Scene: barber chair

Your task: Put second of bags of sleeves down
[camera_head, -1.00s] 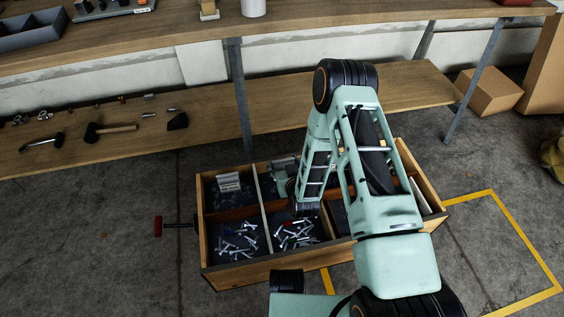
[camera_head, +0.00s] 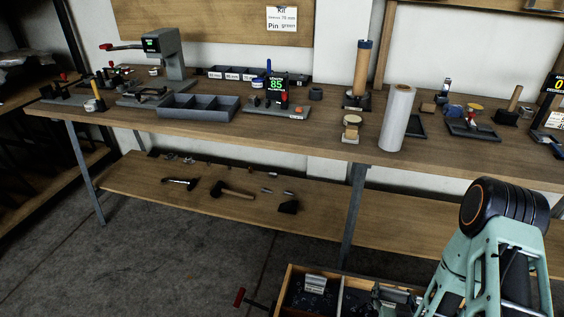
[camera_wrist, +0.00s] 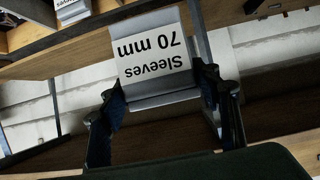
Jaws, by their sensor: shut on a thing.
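A grey bag with a white label reading "Sleeves 70 mm" (camera_wrist: 155,55) is between the fingers of my gripper (camera_wrist: 165,88) in the wrist view, its print upside down. My gripper is shut on it. In the head view, my gripper and the held bag are low at the right, largely covered by my arm. A wooden crate with compartments (camera_head: 283,292) stands on the floor at the bottom edge. Another pale labelled bag (camera_head: 315,284) lies in its left compartment. A similar pale labelled piece (camera_wrist: 70,9) shows at the wrist view's top left.
A long workbench (camera_head: 250,128) with trays, tools and a white roll (camera_head: 397,118) stands behind the crate. Its lower shelf (camera_head: 140,182) holds a hammer (camera_head: 228,191) and small parts. A red-ended handle (camera_head: 239,297) sticks out left of the crate. Floor at left is clear.

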